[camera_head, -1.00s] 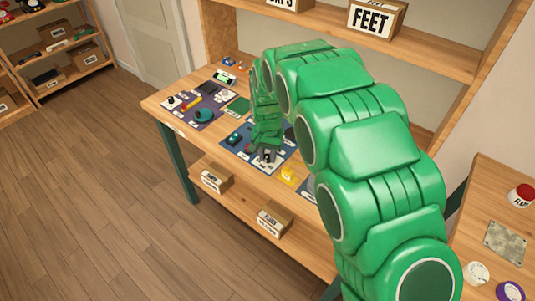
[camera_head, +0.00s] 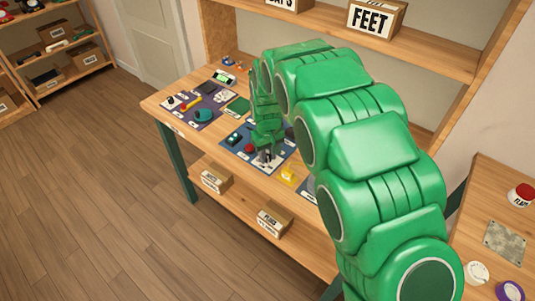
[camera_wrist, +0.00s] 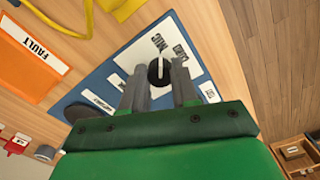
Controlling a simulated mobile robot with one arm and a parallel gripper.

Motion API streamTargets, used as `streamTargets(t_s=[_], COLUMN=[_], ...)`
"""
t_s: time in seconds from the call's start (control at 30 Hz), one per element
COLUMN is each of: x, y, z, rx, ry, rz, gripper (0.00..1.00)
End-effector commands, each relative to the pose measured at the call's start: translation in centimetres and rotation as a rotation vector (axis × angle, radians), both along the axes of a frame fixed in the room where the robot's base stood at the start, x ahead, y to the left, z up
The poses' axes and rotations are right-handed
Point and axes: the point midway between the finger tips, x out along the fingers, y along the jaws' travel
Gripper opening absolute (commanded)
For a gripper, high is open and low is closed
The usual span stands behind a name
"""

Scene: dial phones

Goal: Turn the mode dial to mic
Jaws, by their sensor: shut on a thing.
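The mode dial (camera_wrist: 154,72) is a small black knob with a white pointer line, on a white-labelled blue panel (camera_wrist: 103,78) in the wrist view. The pointer runs roughly up and down in that picture, near small labels (camera_wrist: 158,43) that are hard to read. My gripper (camera_wrist: 160,82) has its grey fingers on either side of the knob and is shut on it; the fingers hide part of it. In the head view my gripper (camera_head: 267,157) points down at a blue mat on the table, and the dial cannot be made out.
An orange FAULT card (camera_wrist: 30,55) and a yellow item (camera_wrist: 75,15) lie beside the panel. Boxes (camera_head: 272,221) stand on the shelf below.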

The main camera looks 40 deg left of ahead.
Motion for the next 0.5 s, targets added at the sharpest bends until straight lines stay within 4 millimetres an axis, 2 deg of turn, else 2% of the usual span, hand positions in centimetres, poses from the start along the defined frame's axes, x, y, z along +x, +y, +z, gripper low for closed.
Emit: streamTargets(t_s=[0.5], x=[0.15], y=[0.22], z=[0.28], rx=[0.006], ry=[-0.005], rz=[0.047], gripper=[0.0])
